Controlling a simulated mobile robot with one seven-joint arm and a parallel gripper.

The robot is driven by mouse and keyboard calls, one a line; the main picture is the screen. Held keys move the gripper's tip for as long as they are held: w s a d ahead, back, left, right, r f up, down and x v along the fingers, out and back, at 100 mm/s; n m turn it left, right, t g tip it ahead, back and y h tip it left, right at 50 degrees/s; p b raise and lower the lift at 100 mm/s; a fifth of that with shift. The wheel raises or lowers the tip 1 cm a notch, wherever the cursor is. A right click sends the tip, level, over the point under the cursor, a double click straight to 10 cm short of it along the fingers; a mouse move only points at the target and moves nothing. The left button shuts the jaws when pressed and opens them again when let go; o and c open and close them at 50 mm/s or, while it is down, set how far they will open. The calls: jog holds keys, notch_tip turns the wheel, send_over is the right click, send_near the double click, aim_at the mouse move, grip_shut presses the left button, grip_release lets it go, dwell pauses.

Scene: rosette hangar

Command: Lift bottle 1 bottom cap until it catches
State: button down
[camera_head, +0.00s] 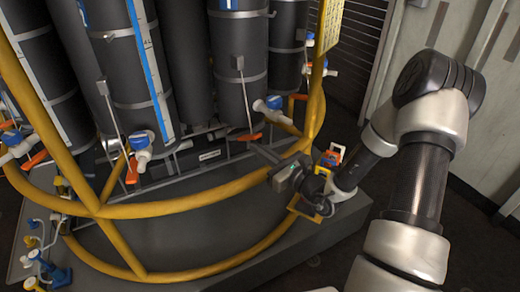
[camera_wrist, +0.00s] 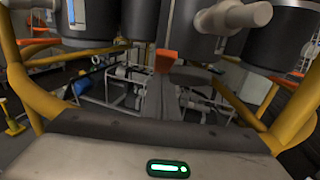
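Several tall dark grey bottles stand in the yellow frame; I cannot read which is bottle 1. The bottle (camera_head: 238,65) nearest my gripper hangs at the centre of the head view, with an orange piece (camera_head: 250,137) below its lower end. My gripper (camera_head: 262,152) reaches in from the right through the frame, its dark fingers ending beside that orange piece. In the wrist view the fingers (camera_wrist: 161,95) look like one closed bar, with an orange piece (camera_wrist: 165,60) and a dark flat piece (camera_wrist: 190,77) at their tip. I cannot tell whether they grip anything. The bottom cap is not clearly distinguishable.
Yellow frame rails (camera_head: 180,208) curve around the bottles, close to my gripper. White-and-blue valves (camera_head: 141,142) and orange handles (camera_head: 132,170) stick out low on the bottles. A dark grey platform (camera_head: 210,235) lies beneath. A pale wall (camera_head: 425,35) stands at the right.

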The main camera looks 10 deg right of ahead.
jog(key=shift+s+d+f, duration=0.1)
jog(key=shift+f, duration=0.5)
jog(key=v, duration=1)
dwell(0.4)
jog(key=shift+f, duration=0.1)
